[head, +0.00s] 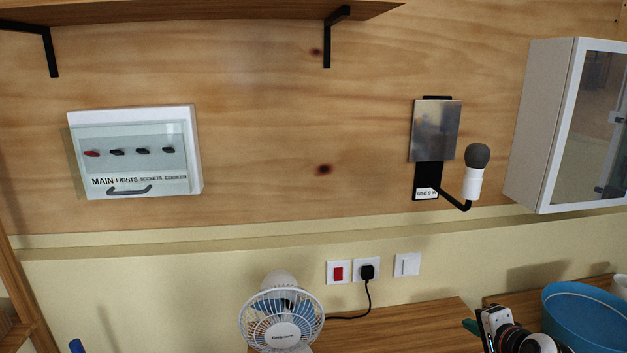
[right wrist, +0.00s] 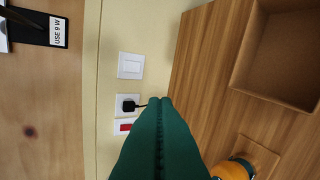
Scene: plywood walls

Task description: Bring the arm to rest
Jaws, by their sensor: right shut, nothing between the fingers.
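My right gripper (head: 470,326) is low at the right of the head view, with its green fingertips pointing left over the wooden worktop. Part of my right arm (head: 515,338) shows behind it. In the right wrist view the green fingers (right wrist: 160,103) are pressed together, shut and empty. They overlap the wall sockets in that view; I cannot tell how far away the wall is. My left gripper is in neither view.
A white fan (head: 281,318) stands left of my right gripper, and a blue tub (head: 585,318) is close at its right. A lamp on a bracket (head: 474,180) and a glass-door cabinet (head: 545,130) hang above. The worktop (head: 400,325) between fan and gripper looks clear.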

